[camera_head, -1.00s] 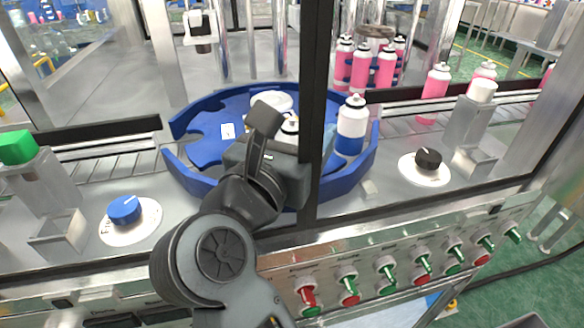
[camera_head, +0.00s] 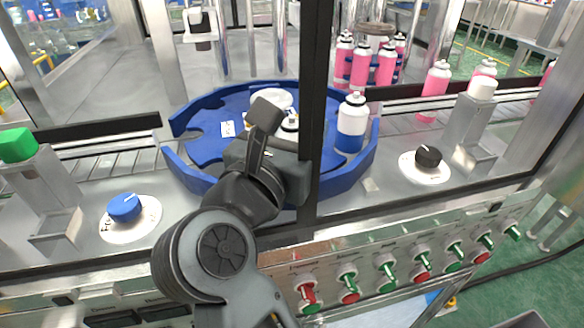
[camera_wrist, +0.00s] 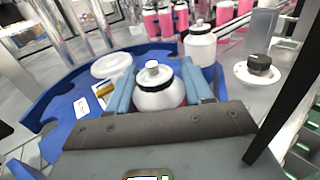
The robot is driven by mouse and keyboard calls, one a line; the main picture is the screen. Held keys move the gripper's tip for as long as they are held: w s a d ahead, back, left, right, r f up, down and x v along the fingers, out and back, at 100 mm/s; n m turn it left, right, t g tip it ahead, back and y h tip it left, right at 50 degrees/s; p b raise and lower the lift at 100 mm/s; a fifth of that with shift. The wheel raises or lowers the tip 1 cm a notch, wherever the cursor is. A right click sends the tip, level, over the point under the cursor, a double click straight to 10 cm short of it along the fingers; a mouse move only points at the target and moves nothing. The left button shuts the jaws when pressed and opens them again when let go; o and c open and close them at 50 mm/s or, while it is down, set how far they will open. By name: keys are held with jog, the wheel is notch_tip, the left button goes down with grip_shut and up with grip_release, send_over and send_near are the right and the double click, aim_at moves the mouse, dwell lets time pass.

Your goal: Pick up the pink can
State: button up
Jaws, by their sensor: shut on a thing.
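The can (camera_wrist: 158,97) between my fingers has a white shoulder, a dark collar and a white nozzle, and a little pink shows at its lower side. My gripper (camera_wrist: 157,80) is shut on it, with one blue-grey finger on each side. In the head view only the can's white top (camera_head: 289,124) shows above my gripper (camera_head: 283,145); the rest is hidden. The can is upright over the blue rotary table (camera_head: 205,147), and I cannot tell if its base touches it.
A white and blue can (camera_head: 352,122) stands close by on the right of the rotary table. A dark vertical frame post (camera_head: 313,90) is right beside my gripper. Several pink cans (camera_head: 361,66) stand behind. A black knob (camera_head: 428,157) and a blue knob (camera_head: 124,208) flank the table.

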jog(key=shift+r, duration=5.05)
jog(key=shift+p, duration=0.3)
notch_tip(320, 180, up, 5)
jog(key=p, duration=0.4)
